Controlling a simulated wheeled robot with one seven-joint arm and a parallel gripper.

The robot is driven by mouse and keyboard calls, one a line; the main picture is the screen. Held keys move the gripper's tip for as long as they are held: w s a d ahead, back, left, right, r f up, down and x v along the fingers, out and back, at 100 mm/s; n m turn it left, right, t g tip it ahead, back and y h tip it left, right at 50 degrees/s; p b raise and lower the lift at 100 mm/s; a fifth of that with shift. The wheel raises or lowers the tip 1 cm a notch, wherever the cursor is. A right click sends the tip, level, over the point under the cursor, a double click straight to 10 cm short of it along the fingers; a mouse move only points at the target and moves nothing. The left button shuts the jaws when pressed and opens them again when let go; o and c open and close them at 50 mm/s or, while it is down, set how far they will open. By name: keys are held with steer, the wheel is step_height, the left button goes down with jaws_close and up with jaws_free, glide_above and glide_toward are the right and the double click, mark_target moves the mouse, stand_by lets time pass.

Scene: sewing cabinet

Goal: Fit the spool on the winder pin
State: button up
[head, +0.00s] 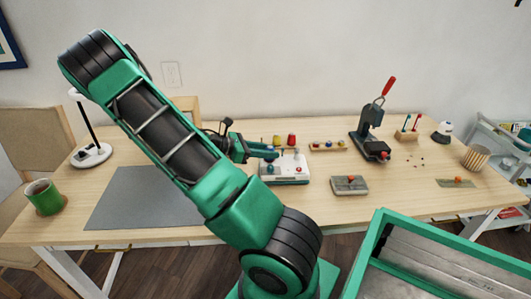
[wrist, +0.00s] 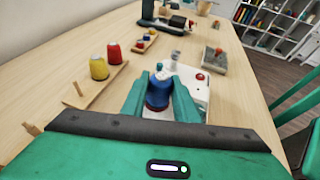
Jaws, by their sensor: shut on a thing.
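My gripper (wrist: 160,92) is shut on a blue spool (wrist: 158,93), which stands between the two green fingers in the wrist view. In the head view my gripper (head: 268,152) is at the left back of the white winder (head: 285,172). The winder also shows in the wrist view (wrist: 203,96), under and beyond the spool, with a red button on its right. A pale upright part (wrist: 173,64) shows just beyond the spool. I cannot make out the winder pin clearly, nor whether the spool touches it.
A wooden rack (wrist: 100,92) with a yellow spool (wrist: 99,67), a red spool (wrist: 114,53) and a bare peg stands left of my gripper. A grey mat (head: 140,205) lies left.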

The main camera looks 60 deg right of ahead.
steer(key=shift+f, duration=0.2)
steer(key=o, duration=1.1)
steer(key=shift+w+a, duration=0.1)
steer(key=v, duration=1)
steer(key=shift+w+a, duration=0.2)
steer(key=shift+w, duration=0.05)
steer(key=shift+s+r, duration=0.1)
steer(key=s+a+r+m+t+y, duration=0.4)
steer(key=s+a+m+y, duration=0.1)
steer(key=s+a+m, duration=0.3)
steer(key=s+a+r+m+t+y, duration=0.4)
steer(key=s+a+m, duration=0.4)
steer(key=a, duration=0.2)
steer(key=shift+s+a+r+m+t+y, duration=0.35)
steer(key=shift+r+y, duration=0.35)
steer(key=shift+y, duration=0.4)
